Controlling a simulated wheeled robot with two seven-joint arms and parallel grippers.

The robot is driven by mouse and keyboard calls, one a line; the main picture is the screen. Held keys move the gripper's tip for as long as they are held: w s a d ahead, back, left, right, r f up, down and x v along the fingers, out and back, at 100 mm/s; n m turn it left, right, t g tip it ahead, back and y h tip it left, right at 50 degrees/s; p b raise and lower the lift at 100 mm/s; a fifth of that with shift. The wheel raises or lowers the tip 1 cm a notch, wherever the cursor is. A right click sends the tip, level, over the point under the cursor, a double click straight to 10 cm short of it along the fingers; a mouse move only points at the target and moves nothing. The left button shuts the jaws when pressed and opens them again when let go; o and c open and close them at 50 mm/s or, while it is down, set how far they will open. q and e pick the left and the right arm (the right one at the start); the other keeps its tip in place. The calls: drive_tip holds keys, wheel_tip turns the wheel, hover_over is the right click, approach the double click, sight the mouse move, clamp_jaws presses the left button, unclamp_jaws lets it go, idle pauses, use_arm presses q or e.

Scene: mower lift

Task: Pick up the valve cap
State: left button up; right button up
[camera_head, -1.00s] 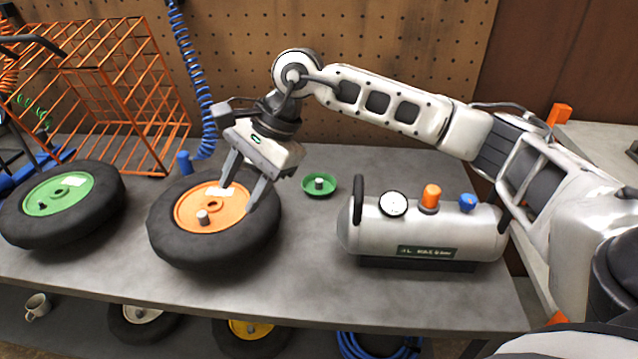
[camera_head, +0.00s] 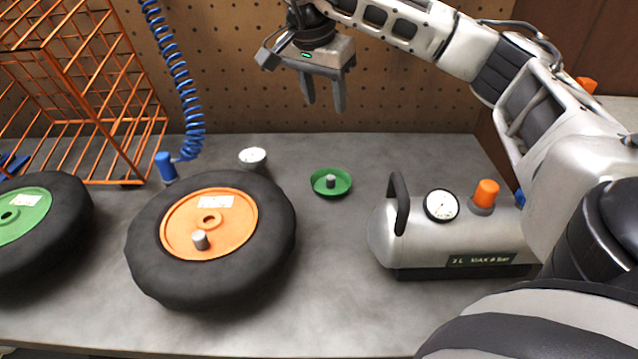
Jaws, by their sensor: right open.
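A small grey cylinder, which looks like the valve cap (camera_head: 200,240), stands on the orange rim of the middle wheel (camera_head: 272,235). A similar grey piece (camera_head: 330,181) stands in a small green dish (camera_head: 342,190) to the right of the wheel; I cannot tell for sure which is the cap. My right gripper (camera_head: 324,105) is open and empty, with its fingers pointing down. It is raised in front of the pegboard, above and apart from the dish in the picture. My left gripper is not in view.
A silver air tank (camera_head: 440,240) with gauge, handle and orange knob stands at right. A green-rimmed wheel (camera_head: 60,240) lies at left. An orange wire cage (camera_head: 100,110), blue coiled hose (camera_head: 185,90) and white-faced round gauge (camera_head: 252,157) are behind. The bench front centre is clear.

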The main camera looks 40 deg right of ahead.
wheel_tip(320, 180, down, 4)
drive_tip(key=b, duration=0.3)
hover_over(331, 177)
drive_tip(key=a, duration=0.1)
drive_tip(key=f, duration=1)
drive_tip(key=shift+s, duration=0.2)
drive_tip(key=shift+a+x, duration=0.25)
drive_tip(key=shift+x, duration=1.25)
drive_tip(key=shift+a+x, duration=0.2)
drive_tip(key=shift+x, duration=1.3)
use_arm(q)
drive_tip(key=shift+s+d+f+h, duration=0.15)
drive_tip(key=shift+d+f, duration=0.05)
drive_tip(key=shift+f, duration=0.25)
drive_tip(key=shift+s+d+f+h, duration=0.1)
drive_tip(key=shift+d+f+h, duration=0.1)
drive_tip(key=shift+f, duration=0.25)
use_arm(e)
clamp_jaws()
